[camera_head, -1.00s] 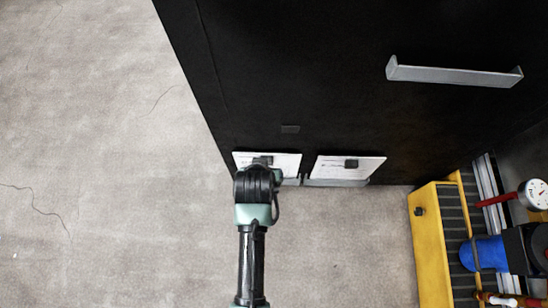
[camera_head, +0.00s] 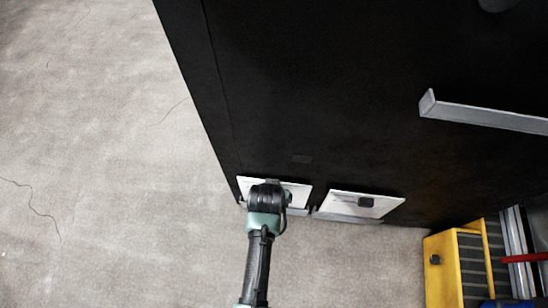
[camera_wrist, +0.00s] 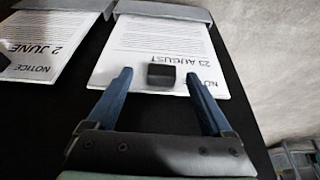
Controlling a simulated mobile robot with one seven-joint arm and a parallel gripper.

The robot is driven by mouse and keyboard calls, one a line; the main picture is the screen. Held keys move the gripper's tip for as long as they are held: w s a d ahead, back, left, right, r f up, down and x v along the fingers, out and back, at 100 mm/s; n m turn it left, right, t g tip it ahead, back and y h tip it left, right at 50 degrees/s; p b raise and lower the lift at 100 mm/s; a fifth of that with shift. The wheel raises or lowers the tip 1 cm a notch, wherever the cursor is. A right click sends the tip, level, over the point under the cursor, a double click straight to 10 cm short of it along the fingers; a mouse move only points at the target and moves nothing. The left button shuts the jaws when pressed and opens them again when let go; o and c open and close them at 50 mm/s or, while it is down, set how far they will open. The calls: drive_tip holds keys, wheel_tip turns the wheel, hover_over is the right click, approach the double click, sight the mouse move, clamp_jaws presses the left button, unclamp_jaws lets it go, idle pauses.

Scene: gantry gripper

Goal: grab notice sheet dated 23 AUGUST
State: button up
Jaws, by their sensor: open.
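The notice sheet dated 23 AUGUST (camera_wrist: 165,40) is white with printed lines and shows upside down in the wrist view. It has a small dark block (camera_wrist: 161,76) on it, between "NOTICE" and the date, which are partly covered. My gripper (camera_wrist: 158,74) is open, its two blue fingers apart on either side of the block, with nothing held. In the head view, this sheet (camera_head: 301,193) is the left one on the black panel, largely hidden behind my gripper (camera_head: 270,188). Whether the fingers touch the sheet I cannot tell.
A second sheet dated 2 JUNE (camera_wrist: 50,35) hangs beside it, also with a dark block (camera_head: 366,202). Both sit in grey holders (camera_wrist: 163,9). A grey handle (camera_head: 485,115) sticks out of the black panel (camera_head: 330,70). Yellow equipment (camera_head: 444,268) stands right. Open floor lies left.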

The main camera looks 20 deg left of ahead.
drive_tip(key=b+x, duration=0.2)
drive_tip(key=x, duration=0.2)
drive_tip(key=shift+s+a, duration=0.1)
drive_tip(key=shift+a, duration=0.05)
drive_tip(key=shift+c, duration=0.3)
clamp_jaws()
